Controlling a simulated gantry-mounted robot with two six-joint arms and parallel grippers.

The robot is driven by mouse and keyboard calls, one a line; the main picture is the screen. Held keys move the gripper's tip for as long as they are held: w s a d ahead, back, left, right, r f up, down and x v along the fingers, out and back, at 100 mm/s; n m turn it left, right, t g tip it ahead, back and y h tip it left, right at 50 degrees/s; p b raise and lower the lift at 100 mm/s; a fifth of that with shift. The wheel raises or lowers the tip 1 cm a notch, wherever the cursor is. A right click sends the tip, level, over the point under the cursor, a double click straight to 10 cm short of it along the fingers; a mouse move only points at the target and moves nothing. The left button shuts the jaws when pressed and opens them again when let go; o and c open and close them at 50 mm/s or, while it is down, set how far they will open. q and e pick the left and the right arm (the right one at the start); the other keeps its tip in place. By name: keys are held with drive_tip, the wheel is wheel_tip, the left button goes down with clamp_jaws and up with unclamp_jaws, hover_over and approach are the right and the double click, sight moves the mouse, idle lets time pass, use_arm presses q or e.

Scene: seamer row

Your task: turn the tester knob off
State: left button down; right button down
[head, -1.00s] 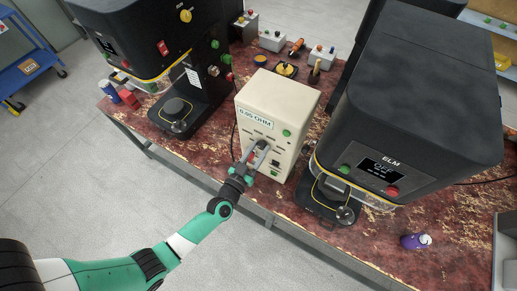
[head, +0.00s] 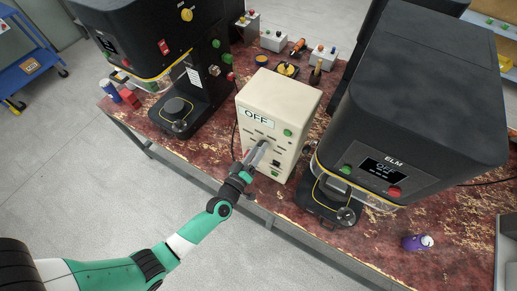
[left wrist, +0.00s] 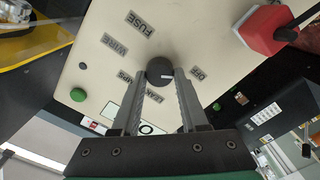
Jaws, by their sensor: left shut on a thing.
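The cream tester box (head: 272,115) stands on the workbench, and its display (head: 257,115) reads OFF. In the left wrist view, the dark round knob (left wrist: 158,68) sits on the cream panel (left wrist: 185,30) among labels such as FUSE, WIRE and OFF. Its white mark lies on the side towards the OFF label (left wrist: 198,73). My left gripper (head: 259,149) is at the front of the tester. Its two fingers, seen in the left wrist view (left wrist: 160,82), are shut on the knob. In the head view the fingers hide the knob. My right gripper is not in view.
Black machines flank the tester: one at the left (head: 155,40), one at the right (head: 420,90) marked ELM. A purple bottle (head: 417,243) lies at the front right of the red worn bench (head: 375,255). Small boxes and tools stand behind. Open floor lies in front.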

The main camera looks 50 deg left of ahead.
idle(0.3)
use_arm(q)
drive_tip(key=shift+c, duration=2.1)
unclamp_jaws()
drive_tip(key=shift+s, duration=0.1)
drive_tip(key=p+v, duration=0.2)
drive_tip(key=v, duration=0.9)
drive_tip(key=shift+s+d, duration=0.15)
drive_tip(key=shift+s, duration=0.1)
